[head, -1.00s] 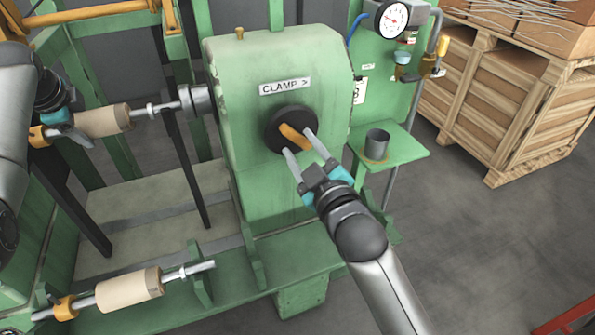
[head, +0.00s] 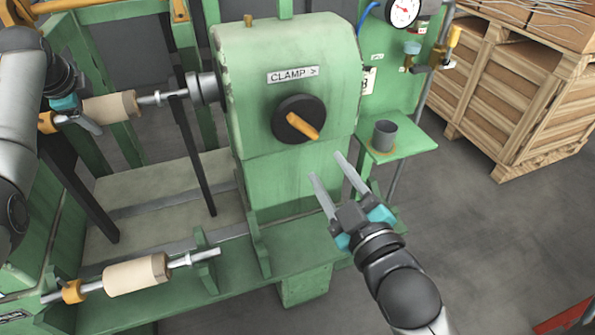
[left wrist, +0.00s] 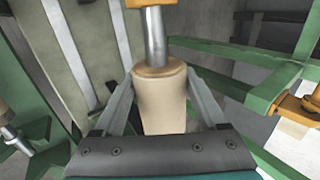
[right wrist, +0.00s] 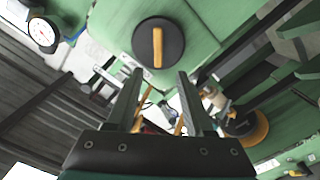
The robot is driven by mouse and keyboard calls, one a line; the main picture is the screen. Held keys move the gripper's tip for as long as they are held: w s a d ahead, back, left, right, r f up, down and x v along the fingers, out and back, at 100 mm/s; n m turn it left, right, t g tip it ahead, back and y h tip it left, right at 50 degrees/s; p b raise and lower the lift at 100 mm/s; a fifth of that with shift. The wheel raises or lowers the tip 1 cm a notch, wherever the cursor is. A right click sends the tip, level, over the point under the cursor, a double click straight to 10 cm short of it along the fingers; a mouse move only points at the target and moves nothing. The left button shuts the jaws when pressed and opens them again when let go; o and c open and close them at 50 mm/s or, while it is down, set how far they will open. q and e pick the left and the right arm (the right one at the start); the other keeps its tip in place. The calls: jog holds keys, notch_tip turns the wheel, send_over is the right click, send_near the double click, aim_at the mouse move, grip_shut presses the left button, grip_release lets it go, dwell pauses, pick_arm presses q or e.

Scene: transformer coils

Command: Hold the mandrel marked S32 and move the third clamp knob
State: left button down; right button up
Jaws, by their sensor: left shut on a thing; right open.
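A clamp knob (head: 299,119), a black disc with an orange handle, sits on the green housing below a "CLAMP >" label (head: 292,74). Its handle slants down to the right in the head view. It also shows in the right wrist view (right wrist: 158,45). My right gripper (head: 331,168) is open and empty, apart from the knob, below and right of it. My left gripper (head: 82,113) is shut on the upper tan mandrel (head: 113,107); the left wrist view shows the mandrel (left wrist: 160,100) between its fingers. No S32 marking is readable.
A second tan mandrel (head: 137,274) lies on the lower rail. A grey cup (head: 385,136) stands on a green shelf (head: 412,145) right of the housing. A pressure gauge (head: 403,11) is above. A wooden crate (head: 505,95) stands at the right.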

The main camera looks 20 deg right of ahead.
aim_at(304, 131)
jog(key=shift+n, duration=0.5)
jog(key=shift+w+d, duration=0.1)
jog(key=shift+w, duration=5.9)
grip_shut()
